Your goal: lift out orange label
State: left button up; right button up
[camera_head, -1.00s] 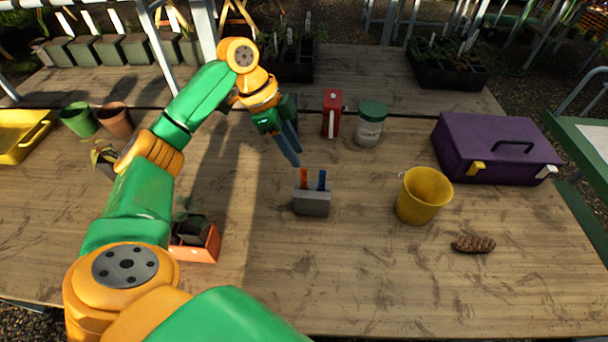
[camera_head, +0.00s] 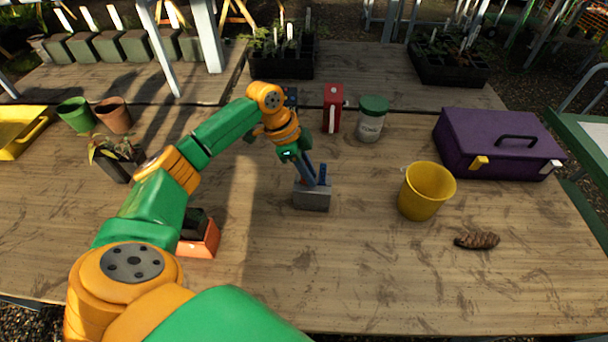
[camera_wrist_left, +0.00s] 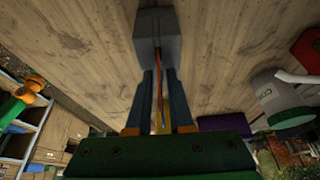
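A small grey block (camera_head: 312,198) stands upright on the wooden table and holds the labels. A blue label (camera_head: 322,174) sticks up from its right side. My left gripper (camera_head: 306,181) is at the block's top left, pointing down, and hides the orange label in the head view. In the left wrist view, the orange label (camera_wrist_left: 156,66) shows as a thin strip rising from the grey block (camera_wrist_left: 157,32). The left gripper's fingers (camera_wrist_left: 160,82) stand apart on either side of it, with a gap between them. My right gripper is not in view.
A red container (camera_head: 333,108) and a white, green-lidded jar (camera_head: 371,122) stand behind. The table front is clear.

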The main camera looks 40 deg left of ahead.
pick_arm(q)
grip_shut()
